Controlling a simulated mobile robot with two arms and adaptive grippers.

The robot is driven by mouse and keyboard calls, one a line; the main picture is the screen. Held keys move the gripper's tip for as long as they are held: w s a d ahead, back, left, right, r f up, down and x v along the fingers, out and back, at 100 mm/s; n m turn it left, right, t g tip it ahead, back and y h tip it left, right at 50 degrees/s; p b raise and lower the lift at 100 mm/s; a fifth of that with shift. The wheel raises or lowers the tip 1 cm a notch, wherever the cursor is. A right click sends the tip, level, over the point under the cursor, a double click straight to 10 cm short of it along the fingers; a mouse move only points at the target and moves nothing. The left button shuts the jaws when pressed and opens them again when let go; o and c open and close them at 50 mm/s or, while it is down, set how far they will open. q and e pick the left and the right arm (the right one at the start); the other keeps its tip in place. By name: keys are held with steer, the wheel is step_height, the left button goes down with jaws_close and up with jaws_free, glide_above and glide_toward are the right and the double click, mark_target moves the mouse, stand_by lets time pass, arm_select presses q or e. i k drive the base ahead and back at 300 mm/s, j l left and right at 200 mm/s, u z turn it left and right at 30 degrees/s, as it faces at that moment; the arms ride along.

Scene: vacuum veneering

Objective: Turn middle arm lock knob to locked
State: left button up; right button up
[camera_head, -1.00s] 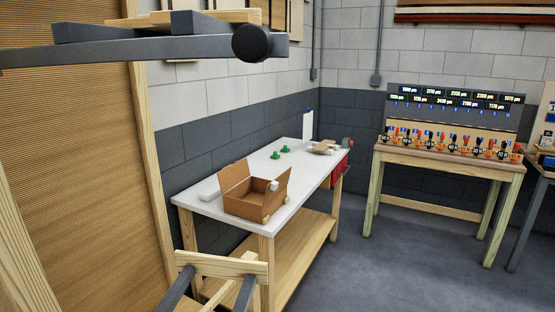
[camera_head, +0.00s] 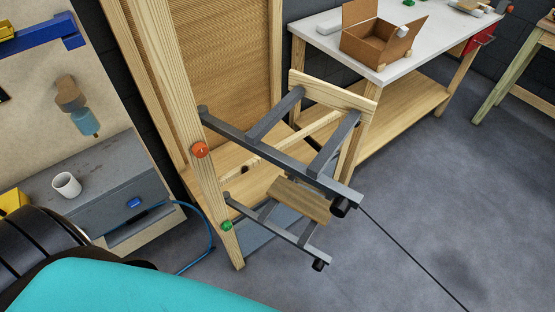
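A wooden rack post (camera_head: 178,110) with dark metal arms stands left of centre. The middle arm (camera_head: 265,152) joins the post beside a round red-orange knob (camera_head: 200,149) with a small pale mark. Which setting the mark shows, I cannot tell. A lower arm (camera_head: 280,228) sits below, with a green knob (camera_head: 227,225) near it on the post. Both arms stick out to the right and end in black round caps. A wooden frame piece rests across the middle arm's bars. Neither of my grippers is in view.
A white-topped workbench (camera_head: 330,38) with an open cardboard box (camera_head: 380,38) stands behind on the right. A grey cabinet (camera_head: 90,185) with a white mug (camera_head: 66,185) is at left, with a blue hose (camera_head: 208,235) nearby. The floor (camera_head: 440,200) at right is clear.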

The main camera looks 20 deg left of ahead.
mark_target(200, 150)
steer(key=u, duration=1.35)
